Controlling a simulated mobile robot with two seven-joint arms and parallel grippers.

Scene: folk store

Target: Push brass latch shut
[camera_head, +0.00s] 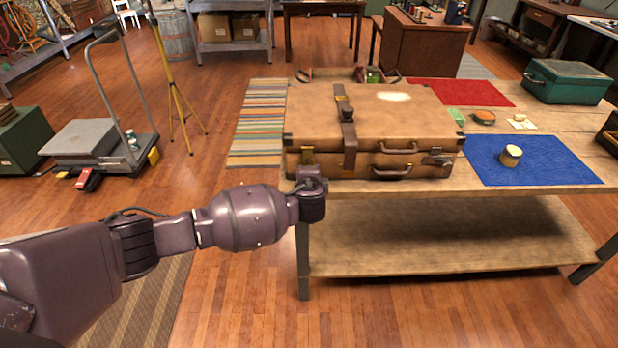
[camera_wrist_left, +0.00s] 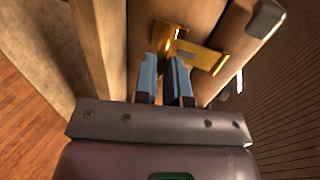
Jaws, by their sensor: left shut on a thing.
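A brown leather suitcase (camera_head: 365,115) lies closed on the wooden table, its front facing me. The brass latch (camera_head: 307,152) is on the left of its front face, and a darker latch sits at the right end. In the left wrist view the brass latch (camera_wrist_left: 200,54) has a plate and an arm sticking out to the right. My left gripper (camera_head: 309,174) is at the suitcase's front left. In the left wrist view its blue-grey fingertips (camera_wrist_left: 164,68) are close together at the latch's lower part, shut on it. The exact contact is partly hidden. My right gripper is out of view.
The wooden table (camera_head: 550,146) holds a blue cloth (camera_head: 560,168) with a small round tin (camera_head: 511,156), a red cloth (camera_head: 465,91) and a green case (camera_head: 567,82). A lower shelf (camera_head: 450,240) runs beneath.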

